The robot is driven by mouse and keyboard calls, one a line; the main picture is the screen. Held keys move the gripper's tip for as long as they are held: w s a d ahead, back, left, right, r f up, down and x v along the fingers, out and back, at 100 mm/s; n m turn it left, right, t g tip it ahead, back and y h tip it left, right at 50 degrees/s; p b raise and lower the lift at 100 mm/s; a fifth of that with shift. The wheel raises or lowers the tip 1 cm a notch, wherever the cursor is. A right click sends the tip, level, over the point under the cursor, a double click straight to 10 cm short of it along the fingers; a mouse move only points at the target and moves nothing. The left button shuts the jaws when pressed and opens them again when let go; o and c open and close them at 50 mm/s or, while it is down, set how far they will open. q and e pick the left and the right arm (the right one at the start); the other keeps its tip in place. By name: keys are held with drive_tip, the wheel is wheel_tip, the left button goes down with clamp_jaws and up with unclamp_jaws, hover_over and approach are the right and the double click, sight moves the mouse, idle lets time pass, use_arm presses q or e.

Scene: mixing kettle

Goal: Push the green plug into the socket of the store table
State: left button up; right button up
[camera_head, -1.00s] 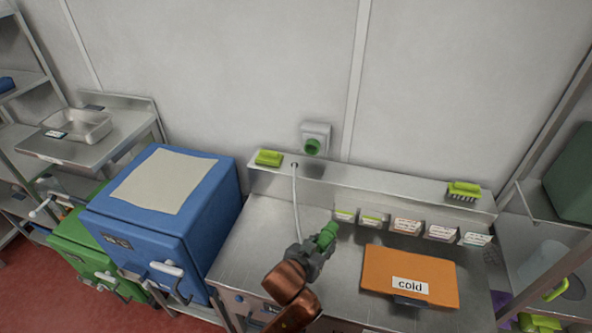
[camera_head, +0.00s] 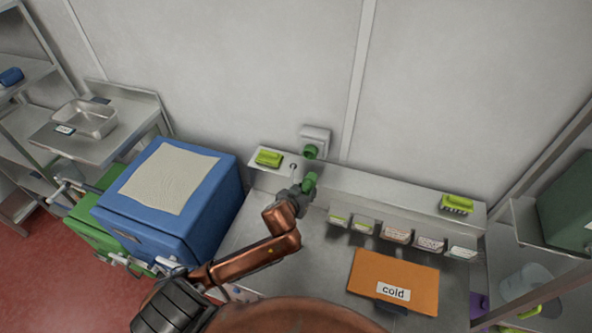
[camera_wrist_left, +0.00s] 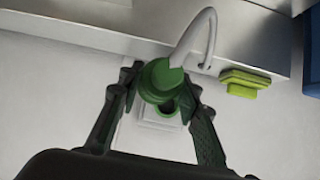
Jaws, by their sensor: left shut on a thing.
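My left gripper (camera_head: 301,192) is shut on the green plug (camera_head: 309,181) above the back of the steel store table. The green round socket (camera_head: 311,152) sits on a pale box (camera_head: 315,138) on the wall, just beyond the plug. In the head view a small gap shows between them. The left wrist view shows the green plug (camera_wrist_left: 157,80) between the fingers (camera_wrist_left: 158,100), with its white cable (camera_wrist_left: 198,35) curving away. The green socket (camera_wrist_left: 166,107) shows partly behind the plug there. My right gripper is not in view.
A back ledge (camera_head: 375,192) carries a green block (camera_head: 269,158) left of the plug and a green brush (camera_head: 457,203) at the right. Several labelled containers (camera_head: 395,232) line its front. An orange "cold" board (camera_head: 395,274) lies on the table. A blue box (camera_head: 205,215) stands left.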

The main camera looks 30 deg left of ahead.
use_arm(q)
drive_tip(key=w+a+r, duration=0.1)
drive_tip(key=w+a, duration=0.4)
drive_tip(key=w, duration=0.1)
drive_tip(key=shift+r+n+y, duration=0.3)
drive_tip(key=shift+r, duration=0.1)
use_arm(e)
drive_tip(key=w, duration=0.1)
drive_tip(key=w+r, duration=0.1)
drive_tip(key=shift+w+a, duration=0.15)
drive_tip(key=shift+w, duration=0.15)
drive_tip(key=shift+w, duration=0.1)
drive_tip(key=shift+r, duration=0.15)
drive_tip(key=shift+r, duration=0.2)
use_arm(q)
drive_tip(key=shift+w, duration=0.15)
